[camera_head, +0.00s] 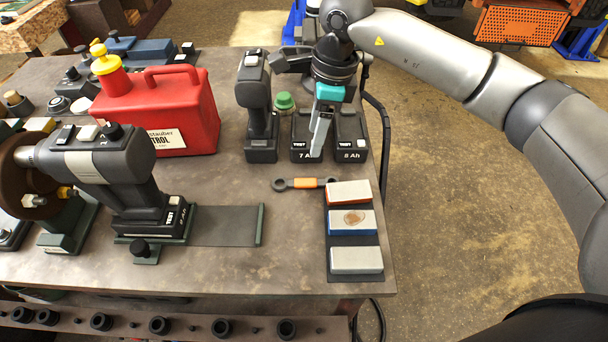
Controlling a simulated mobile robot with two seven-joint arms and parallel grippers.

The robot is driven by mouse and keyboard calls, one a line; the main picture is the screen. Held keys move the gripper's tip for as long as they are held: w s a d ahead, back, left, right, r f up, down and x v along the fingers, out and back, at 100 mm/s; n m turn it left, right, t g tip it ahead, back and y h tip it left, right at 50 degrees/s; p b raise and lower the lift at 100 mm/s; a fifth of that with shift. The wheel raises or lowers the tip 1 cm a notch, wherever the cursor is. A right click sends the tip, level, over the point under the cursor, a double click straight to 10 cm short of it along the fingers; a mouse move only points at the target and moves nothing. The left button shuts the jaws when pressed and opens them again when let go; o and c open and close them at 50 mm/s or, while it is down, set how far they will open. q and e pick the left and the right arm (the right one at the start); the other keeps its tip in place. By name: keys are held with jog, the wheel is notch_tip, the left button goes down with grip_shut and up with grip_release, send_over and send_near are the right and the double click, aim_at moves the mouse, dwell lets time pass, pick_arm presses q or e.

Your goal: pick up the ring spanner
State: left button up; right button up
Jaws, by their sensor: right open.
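The ring spanner (304,183) lies flat on the workbench, with an orange middle and a dark ring at its left end. Its right end is close to the top stone of the sharpening stone holder. My right gripper (318,152) comes in from the upper right and points down, above and beyond the spanner, in front of the battery packs in the picture. It is seen nearly edge-on, with a teal part above a grey finger. It is open, holds nothing visible and is apart from the spanner. My left gripper is not in view.
Battery packs (350,142) and an upright cordless tool (255,100) stand behind the spanner. Sharpening stones (355,260) lie to its front right. A red petrol can (178,105) and a clamped power tool (125,175) stand left. Bare workbench (290,235) lies in front of the spanner.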

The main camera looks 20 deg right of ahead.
send_over(305, 181)
jog(key=d, duration=0.1)
notch_tip(305, 181, down, 6)
jog(key=shift+f, duration=0.75)
jog(key=f, duration=0.5)
jog(key=shift+s+a, duration=0.1)
jog(key=shift+a, duration=0.25)
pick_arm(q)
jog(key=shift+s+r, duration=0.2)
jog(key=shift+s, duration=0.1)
pick_arm(e)
jog(key=shift+r, duration=0.1)
jog(key=shift+c, duration=0.2)
jog(key=c, duration=0.3)
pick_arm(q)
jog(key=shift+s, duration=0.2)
pick_arm(e)
grip_shut()
